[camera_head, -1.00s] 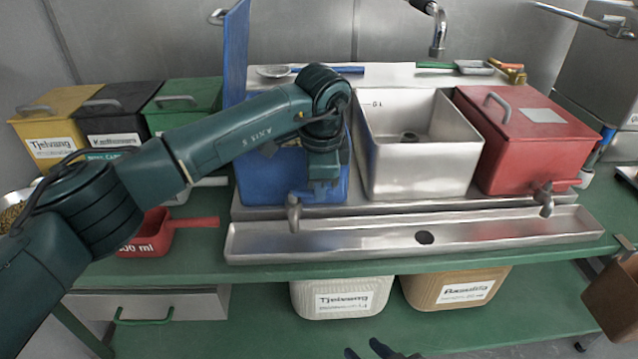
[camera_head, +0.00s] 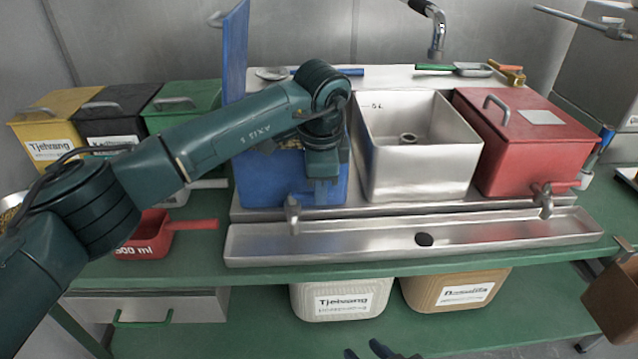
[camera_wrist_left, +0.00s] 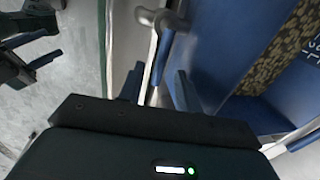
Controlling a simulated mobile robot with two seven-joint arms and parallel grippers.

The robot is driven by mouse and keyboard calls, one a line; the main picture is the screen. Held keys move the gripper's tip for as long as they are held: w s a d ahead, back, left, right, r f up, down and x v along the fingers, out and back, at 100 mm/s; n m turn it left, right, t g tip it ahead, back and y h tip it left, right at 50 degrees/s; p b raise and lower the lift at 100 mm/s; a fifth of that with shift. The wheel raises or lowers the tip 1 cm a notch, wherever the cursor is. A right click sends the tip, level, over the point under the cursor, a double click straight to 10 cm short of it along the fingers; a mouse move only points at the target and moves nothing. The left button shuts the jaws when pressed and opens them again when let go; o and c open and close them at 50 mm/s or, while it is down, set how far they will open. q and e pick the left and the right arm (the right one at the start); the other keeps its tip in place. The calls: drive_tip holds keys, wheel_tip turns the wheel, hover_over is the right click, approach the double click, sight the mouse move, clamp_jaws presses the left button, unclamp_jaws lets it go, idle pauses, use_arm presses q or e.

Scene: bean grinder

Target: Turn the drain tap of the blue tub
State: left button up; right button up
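The blue tub (camera_head: 262,180) stands at the left end of the sink row, partly hidden by my left arm. Its metal drain tap (camera_head: 293,212) sticks out low at the front; the tap body also shows at the top of the left wrist view (camera_wrist_left: 168,20). A blue tap handle (camera_wrist_left: 161,62) extends from it between the fingers of my left gripper (camera_wrist_left: 158,88). The fingers stand apart, with a visible gap beside the handle. In the head view my left gripper (camera_head: 324,194) points down just right of the tap. My right gripper (camera_head: 367,351) is low at the bottom edge, its fingers apart.
A steel trough (camera_head: 350,240) runs below the taps. An open steel tub (camera_head: 420,170) and a red lidded tub (camera_head: 525,140) stand to the right. A red scoop (camera_head: 150,240) lies on the green bench at left. A blue lid (camera_head: 236,50) stands upright behind.

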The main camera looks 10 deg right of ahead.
use_arm(q)
wheel_tip(320, 180, up, 12)
drive_tip(key=s, duration=0.2)
drive_tip(key=shift+s, duration=0.2)
drive_tip(key=shift+a+r, duration=0.1)
